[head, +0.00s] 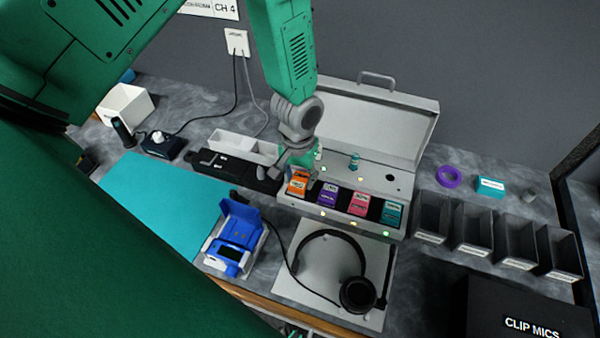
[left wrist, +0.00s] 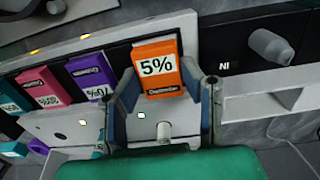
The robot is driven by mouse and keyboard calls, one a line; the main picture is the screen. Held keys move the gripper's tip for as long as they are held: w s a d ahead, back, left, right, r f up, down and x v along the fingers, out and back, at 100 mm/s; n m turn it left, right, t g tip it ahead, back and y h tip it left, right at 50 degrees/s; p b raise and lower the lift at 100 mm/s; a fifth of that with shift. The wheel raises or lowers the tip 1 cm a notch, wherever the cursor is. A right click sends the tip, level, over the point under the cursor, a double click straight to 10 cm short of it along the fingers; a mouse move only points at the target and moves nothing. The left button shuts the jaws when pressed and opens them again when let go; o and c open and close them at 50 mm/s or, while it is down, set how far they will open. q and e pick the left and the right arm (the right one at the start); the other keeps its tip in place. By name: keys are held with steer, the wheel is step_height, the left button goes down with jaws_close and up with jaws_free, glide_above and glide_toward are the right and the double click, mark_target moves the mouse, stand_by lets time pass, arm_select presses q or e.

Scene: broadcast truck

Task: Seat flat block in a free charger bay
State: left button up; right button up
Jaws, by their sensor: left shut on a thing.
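My left gripper (head: 301,160) reaches down to the left end of a row of flat blocks in an open grey case (head: 300,204). It is shut on an orange flat block marked 5% (head: 298,182). The wrist view shows the orange block (left wrist: 157,67) between the two fingers (left wrist: 166,100), its label facing the camera. Whether its lower end sits in a bay is unclear. Purple (head: 328,194), pink (head: 358,204) and teal (head: 391,213) blocks stand to its right in the head view, in the case's dark bays. My right gripper is not in view.
A black strip unit (head: 236,171) lies left of the case, before a white tray (head: 243,146). A blue device (head: 235,245) and headphones (head: 330,235) lie in front. Several dark bins (head: 473,230) stand right. The teal mat (head: 160,195) looks clear.

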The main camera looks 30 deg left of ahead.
mark_target(299, 180)
arm_select(q)
steer(key=shift+f, duration=0.45)
stand_by(0.3)
steer(key=o, duration=1)
steer(key=shift+o, duration=0.2)
step_height(299, 180, up, 12)
steer(key=shift+f, duration=0.1)
